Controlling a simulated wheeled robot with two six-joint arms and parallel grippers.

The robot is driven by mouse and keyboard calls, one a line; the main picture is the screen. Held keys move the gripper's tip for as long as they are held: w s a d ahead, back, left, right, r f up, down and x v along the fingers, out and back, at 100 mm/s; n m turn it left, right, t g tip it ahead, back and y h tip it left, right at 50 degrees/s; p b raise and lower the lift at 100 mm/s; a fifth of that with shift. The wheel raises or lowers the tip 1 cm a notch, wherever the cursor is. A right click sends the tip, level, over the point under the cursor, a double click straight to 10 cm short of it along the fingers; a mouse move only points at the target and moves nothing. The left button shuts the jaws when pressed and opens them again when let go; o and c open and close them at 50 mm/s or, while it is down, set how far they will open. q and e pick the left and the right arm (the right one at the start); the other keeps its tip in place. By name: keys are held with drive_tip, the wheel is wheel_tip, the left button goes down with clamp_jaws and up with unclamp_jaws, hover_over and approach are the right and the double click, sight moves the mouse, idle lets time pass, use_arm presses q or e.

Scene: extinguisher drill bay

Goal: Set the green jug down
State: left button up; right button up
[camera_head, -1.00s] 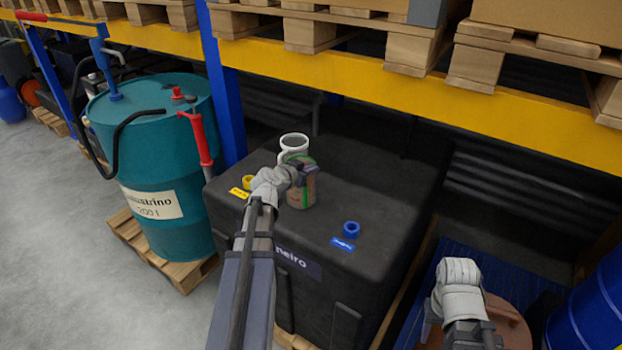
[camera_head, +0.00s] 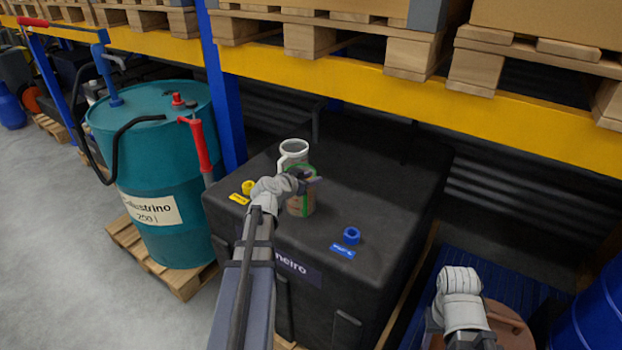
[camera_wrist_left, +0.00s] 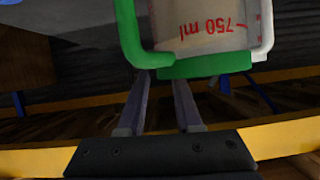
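The green jug (camera_head: 304,205) is a clear vessel with green trim. It appears upright on top of the black tank (camera_head: 375,185), though I cannot tell whether its base touches. My left gripper (camera_head: 309,182) is at the jug's near side. In the left wrist view, the jug (camera_wrist_left: 205,18) shows a red 750 ml mark and a green edge. The left fingers (camera_wrist_left: 162,85) have a visible gap, but their tips are hidden behind that edge, so the grip is unclear. My right gripper (camera_head: 437,325) is low at the right, away from the jug; its opening is not clear.
A white-rimmed jug (camera_head: 293,148) stands just behind. A yellow cap (camera_head: 248,187) and a blue cap (camera_head: 351,235) are on the tank. A teal drum (camera_head: 165,175) with a red-handled pump stands left. A yellow rack beam (camera_head: 400,95) crosses above the back.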

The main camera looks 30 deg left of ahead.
use_arm(q)
drive_tip(key=p+v, duration=0.4)
drive_tip(key=v, duration=0.8)
drive_tip(key=shift+p, duration=0.35)
drive_tip(key=shift+r, duration=0.1)
drive_tip(key=s+d+f+m+g+h, duration=0.15)
drive_tip(key=d+f+g, duration=0.25)
drive_tip(key=d, duration=0.8)
drive_tip(key=d+f+m+g+h, duration=0.1)
drive_tip(key=d+f+g+h, duration=0.3)
drive_tip(key=d, duration=0.7)
drive_tip(key=s+d+f+g+y, duration=0.2)
drive_tip(key=s+d+g+y, duration=0.1)
drive_tip(key=s+d, duration=0.3)
drive_tip(key=s+d+f+g+y, duration=0.2)
drive_tip(key=s+d+f+y, duration=0.1)
drive_tip(key=s+d, duration=0.3)
drive_tip(key=shift+s+d+g+y, duration=0.2)
drive_tip(key=shift+d+g+y, duration=0.15)
drive_tip(key=shift+y, duration=0.5)
